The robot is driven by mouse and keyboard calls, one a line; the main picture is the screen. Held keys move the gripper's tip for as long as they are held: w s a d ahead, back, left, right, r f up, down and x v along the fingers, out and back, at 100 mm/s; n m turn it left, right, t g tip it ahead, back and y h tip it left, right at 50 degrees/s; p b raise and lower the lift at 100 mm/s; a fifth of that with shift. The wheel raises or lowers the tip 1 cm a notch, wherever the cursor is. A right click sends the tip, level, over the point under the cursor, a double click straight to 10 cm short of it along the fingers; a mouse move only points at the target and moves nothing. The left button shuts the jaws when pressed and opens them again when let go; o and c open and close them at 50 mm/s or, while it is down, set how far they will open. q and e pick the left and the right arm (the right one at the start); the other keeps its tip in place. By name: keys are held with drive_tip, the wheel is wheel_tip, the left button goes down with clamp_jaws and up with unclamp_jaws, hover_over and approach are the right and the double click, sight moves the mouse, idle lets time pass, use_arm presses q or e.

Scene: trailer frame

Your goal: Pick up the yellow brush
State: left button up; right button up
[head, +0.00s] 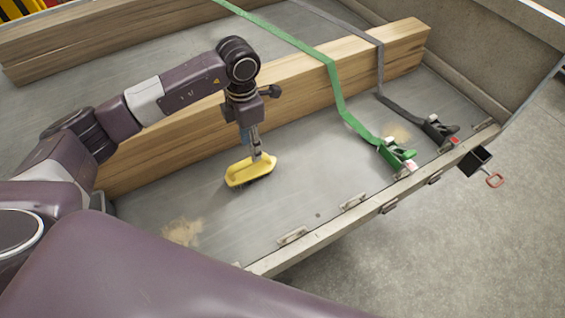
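The yellow brush (243,175) is on or just above the grey trailer bed, in front of the long wooden beam. Its dark bristles face down. My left gripper (257,153) points down at the brush from above, and its fingertips meet the brush's top at the right end. The fingers look close together at the brush, but whether they are closed on it is too small to tell. My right gripper is not in view.
A wooden beam (300,92) lies across the bed behind the brush. A green strap (335,85) and a grey strap (380,70) cross it to ratchets at right. Sawdust piles (182,232) lie on the bed. The trailer's front edge (340,222) carries metal loops.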

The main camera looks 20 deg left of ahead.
sight(249, 160)
use_arm(q)
drive_tip(key=shift+s+a+f+p, duration=0.2)
drive_tip(key=shift+s+a+f, duration=0.1)
drive_tip(key=shift+f, duration=0.35)
drive_tip(key=shift+s+a+f+p, duration=0.2)
drive_tip(key=shift+s+f, duration=0.1)
drive_tip(key=shift+f, duration=0.3)
drive_tip(key=f, duration=0.2)
drive_tip(key=f+p, duration=0.1)
drive_tip(key=shift+w+d+f, duration=0.1)
drive_tip(key=shift+w+f, duration=0.1)
drive_tip(key=shift+f, duration=0.7)
drive_tip(key=c, duration=1)
clamp_jaws()
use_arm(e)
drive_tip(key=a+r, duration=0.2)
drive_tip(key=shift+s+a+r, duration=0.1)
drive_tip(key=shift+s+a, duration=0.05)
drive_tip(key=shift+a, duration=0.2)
